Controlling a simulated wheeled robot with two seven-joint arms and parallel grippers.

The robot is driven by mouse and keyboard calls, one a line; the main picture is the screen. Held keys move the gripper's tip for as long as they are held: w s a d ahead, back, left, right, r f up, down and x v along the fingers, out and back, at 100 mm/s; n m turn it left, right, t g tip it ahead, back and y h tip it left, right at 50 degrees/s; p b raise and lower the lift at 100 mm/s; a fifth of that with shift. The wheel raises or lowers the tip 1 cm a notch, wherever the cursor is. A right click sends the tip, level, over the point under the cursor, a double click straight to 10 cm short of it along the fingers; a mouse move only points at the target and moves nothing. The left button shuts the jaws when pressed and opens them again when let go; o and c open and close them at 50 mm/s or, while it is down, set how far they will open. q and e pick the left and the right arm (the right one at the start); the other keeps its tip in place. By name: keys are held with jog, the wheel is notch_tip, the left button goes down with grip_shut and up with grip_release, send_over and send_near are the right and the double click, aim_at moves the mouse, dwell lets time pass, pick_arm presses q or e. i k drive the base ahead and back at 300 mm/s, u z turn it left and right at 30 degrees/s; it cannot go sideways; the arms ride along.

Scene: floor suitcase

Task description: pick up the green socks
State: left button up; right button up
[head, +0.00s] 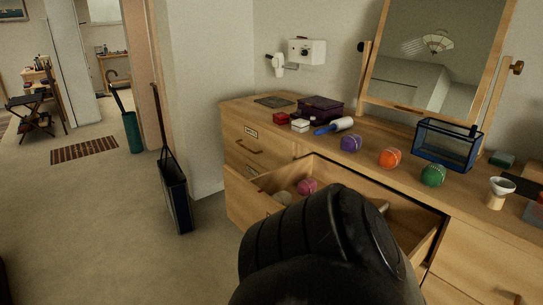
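The green socks (433,175) are a rolled ball on top of the wooden dresser, towards the right. They sit in front of a blue-framed clear box, apart from it. Rolled orange socks (390,158) and purple socks (350,144) lie in a row to their left. A black arm link of mine fills the lower middle and covers part of the open drawer. Neither gripper shows, so I cannot see their fingers.
The open drawer (262,182) juts out and holds pink socks (307,186) and a pale roll. On the dresser stand the blue-framed box (447,146), a mirror (436,55), a white cup (500,192) and a dark purple box (320,109).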

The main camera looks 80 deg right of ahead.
aim_at(432, 175)
jog(key=u, duration=0.15)
jog(key=k, duration=1.8)
jog(key=z, duration=1.6)
